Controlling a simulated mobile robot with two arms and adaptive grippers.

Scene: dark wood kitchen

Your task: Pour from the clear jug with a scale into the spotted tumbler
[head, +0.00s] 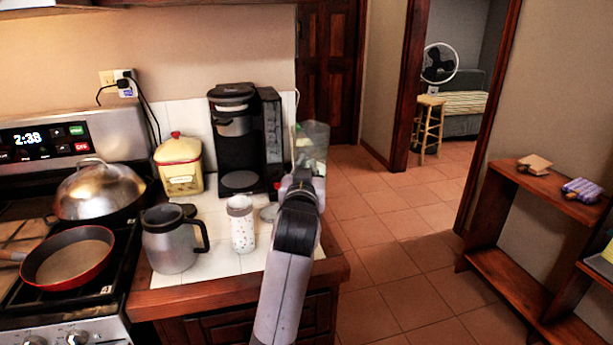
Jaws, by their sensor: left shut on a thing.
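The spotted tumbler (242,230), white with small dark spots and a greyish upper part, stands upright on the white tiled counter. The clear jug (313,133) shows as a see-through greenish shape right of the coffee maker, seen against the door and floor. My left gripper (302,176) is shut on the jug, to the right of the tumbler and apart from it. The gripper and wrist hide the jug's lower part; its scale and contents are hard to make out. My right gripper is not in view.
A grey metal pitcher (171,240) stands left of the tumbler. A black coffee maker (236,140) and a yellow canister (179,168) stand behind. The stove at left holds a red pan (68,260) and a domed lid (99,190). Open floor lies right of the counter (222,277).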

